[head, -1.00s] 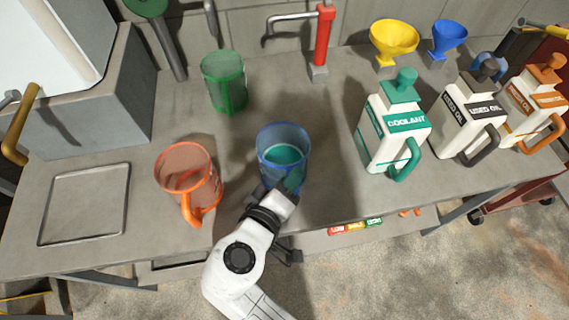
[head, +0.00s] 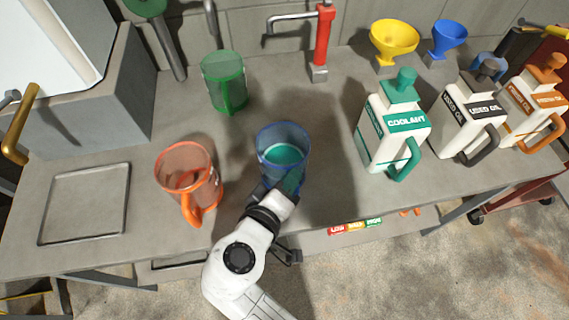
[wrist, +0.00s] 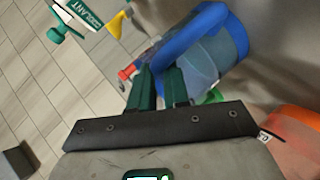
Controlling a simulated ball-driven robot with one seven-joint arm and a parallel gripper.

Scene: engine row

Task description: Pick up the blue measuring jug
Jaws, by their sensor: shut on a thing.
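The blue measuring jug (head: 268,143) is clear blue and upright near the front middle of the bench, with teal liquid inside. It also shows in the wrist view (wrist: 225,62), seen from its handle side. My gripper (head: 289,184) reaches it from the front. In the wrist view my green fingers (wrist: 158,88) are shut on the jug's thick blue handle. The jug's base is partly hidden by the gripper in the head view, so I cannot tell whether it touches the bench.
An orange jug (head: 186,170) stands close on the left, a green jug (head: 225,85) behind. A red tap (head: 322,40) rises at the back. The coolant jug (head: 385,140) and used oil jug (head: 465,125) stand right. An empty tray (head: 85,205) lies left.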

